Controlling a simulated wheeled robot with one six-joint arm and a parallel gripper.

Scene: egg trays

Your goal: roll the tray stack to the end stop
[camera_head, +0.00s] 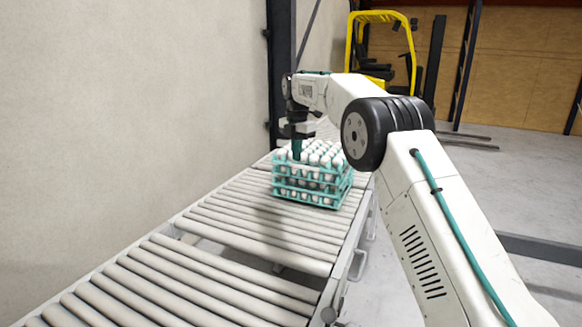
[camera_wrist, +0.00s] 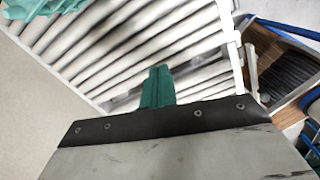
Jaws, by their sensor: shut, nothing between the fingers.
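The tray stack (camera_head: 313,196) is several teal trays of white eggs, standing level on the roller conveyor (camera_head: 247,233) in the head view. A teal corner of the stack (camera_wrist: 45,8) shows at the top left of the wrist view. My gripper (camera_head: 297,155) points down at the stack's upper left in the head view, its fingers overlapping the eggs there. In the wrist view my gripper (camera_wrist: 157,75) shows as shut teal fingers over the rollers, apart from the stack corner, with nothing held. I cannot make out the end stop.
A pale wall (camera_head: 130,110) runs along the conveyor's left side, with a dark post (camera_head: 281,65) beyond. A yellow-framed forklift (camera_head: 380,45) stands at the back. Bare rollers lie in front of the stack, with a gap between sections. Open floor is at right.

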